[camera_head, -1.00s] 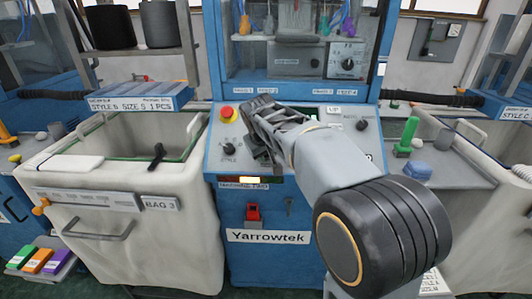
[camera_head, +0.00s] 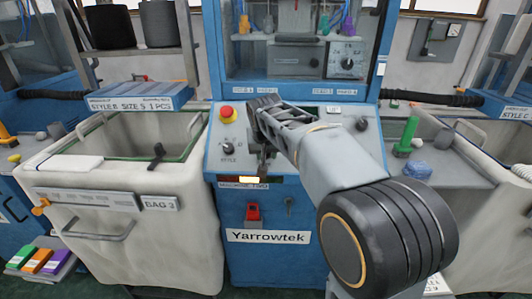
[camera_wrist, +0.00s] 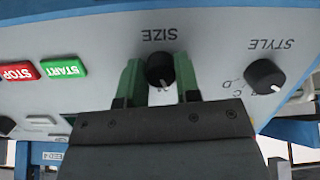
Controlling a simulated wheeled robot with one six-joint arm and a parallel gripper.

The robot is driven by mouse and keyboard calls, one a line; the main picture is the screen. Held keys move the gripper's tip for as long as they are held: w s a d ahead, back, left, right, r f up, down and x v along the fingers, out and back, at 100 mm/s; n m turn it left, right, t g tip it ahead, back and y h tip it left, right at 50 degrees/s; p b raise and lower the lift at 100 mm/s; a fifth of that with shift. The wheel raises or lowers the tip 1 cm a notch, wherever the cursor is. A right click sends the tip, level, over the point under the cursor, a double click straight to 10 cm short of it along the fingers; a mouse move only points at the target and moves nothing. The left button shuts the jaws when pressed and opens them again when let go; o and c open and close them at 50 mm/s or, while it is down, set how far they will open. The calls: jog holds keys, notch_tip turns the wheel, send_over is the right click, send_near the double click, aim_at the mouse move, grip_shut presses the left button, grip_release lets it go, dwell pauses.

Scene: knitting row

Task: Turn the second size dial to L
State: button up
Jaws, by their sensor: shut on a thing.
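In the wrist view, which is upside down, the SIZE dial (camera_wrist: 160,69) is a round black knob on the machine's grey panel. A light mark shows on its lower edge in the picture. My gripper (camera_wrist: 159,80) has its two green fingers on either side of the knob, shut on it. The letters around this dial are hidden by the fingers and gripper body. The STYLE dial (camera_wrist: 265,76) sits to the right, apart from the gripper. In the head view my gripper (camera_head: 262,172) is at the panel and covers the SIZE dial; the STYLE dial (camera_head: 228,142) shows left of it.
Red STOP (camera_wrist: 20,73) and green START (camera_wrist: 63,68) buttons lie left of the fingers in the wrist view. A red emergency button (camera_head: 226,112) is above the STYLE dial. An AUTO dial (camera_head: 362,124) is at the panel's right.

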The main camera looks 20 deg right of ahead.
jog(key=m+y+b, duration=0.1)
jog(key=m, duration=0.5)
jog(key=shift+t, duration=0.4)
jog(key=m+t+b, duration=0.1)
jog(key=m, duration=0.5)
jog(key=shift+a+y, duration=0.1)
jog(key=shift+y, duration=0.2)
jog(key=shift+r+m, duration=0.1)
jog(key=shift+m, duration=0.2)
jog(key=o, duration=0.9)
jog(key=p+v, duration=0.2)
jog(key=v, duration=1.1)
jog(key=shift+s+r, duration=0.25)
jog(key=shift+s, duration=0.05)
